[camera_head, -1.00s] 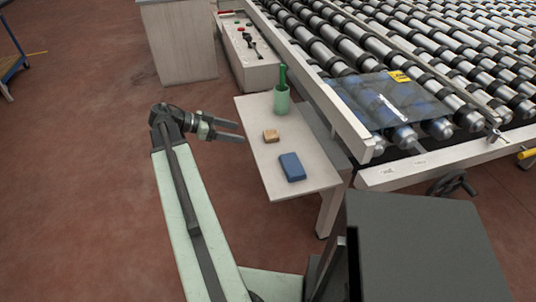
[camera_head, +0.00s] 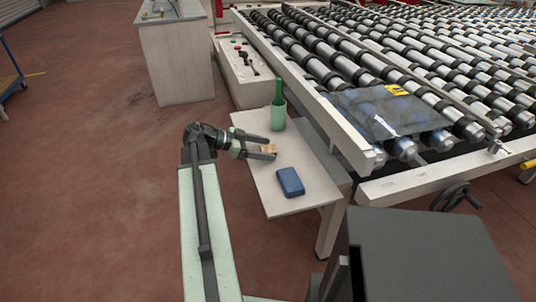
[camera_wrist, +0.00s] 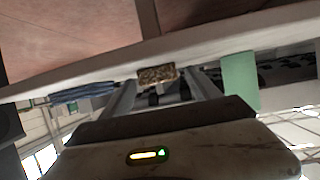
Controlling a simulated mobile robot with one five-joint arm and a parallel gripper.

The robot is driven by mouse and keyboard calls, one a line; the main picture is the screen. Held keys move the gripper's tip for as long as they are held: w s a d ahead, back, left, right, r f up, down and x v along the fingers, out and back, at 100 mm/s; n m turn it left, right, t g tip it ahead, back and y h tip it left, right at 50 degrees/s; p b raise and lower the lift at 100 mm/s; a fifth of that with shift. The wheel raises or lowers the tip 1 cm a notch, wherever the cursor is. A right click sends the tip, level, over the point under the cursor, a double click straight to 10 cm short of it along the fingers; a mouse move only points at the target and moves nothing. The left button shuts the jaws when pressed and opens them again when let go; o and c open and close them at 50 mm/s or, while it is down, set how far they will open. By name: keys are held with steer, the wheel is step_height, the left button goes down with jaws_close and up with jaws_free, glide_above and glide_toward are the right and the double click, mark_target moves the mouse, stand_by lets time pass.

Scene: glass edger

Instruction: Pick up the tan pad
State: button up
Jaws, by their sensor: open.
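The tan pad (camera_head: 268,148) is a small block on the light side table (camera_head: 280,203). In the head view my gripper (camera_head: 267,148) is open, with its fingers on either side of the pad. In the wrist view the tan pad (camera_wrist: 158,76) shows speckled between the two open fingers, near their tips. I cannot tell whether either finger touches it. Part of the pad is hidden by the fingers in the head view.
A blue block (camera_head: 290,182) lies on the table nearer the camera. A green cup (camera_head: 278,116) holding a green item stands behind the pad. A roller conveyor (camera_head: 400,75) with a glass sheet (camera_head: 385,112) borders the table's right side.

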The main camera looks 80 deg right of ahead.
steer(key=c, duration=1.4)
steer(key=shift+r, duration=0.15)
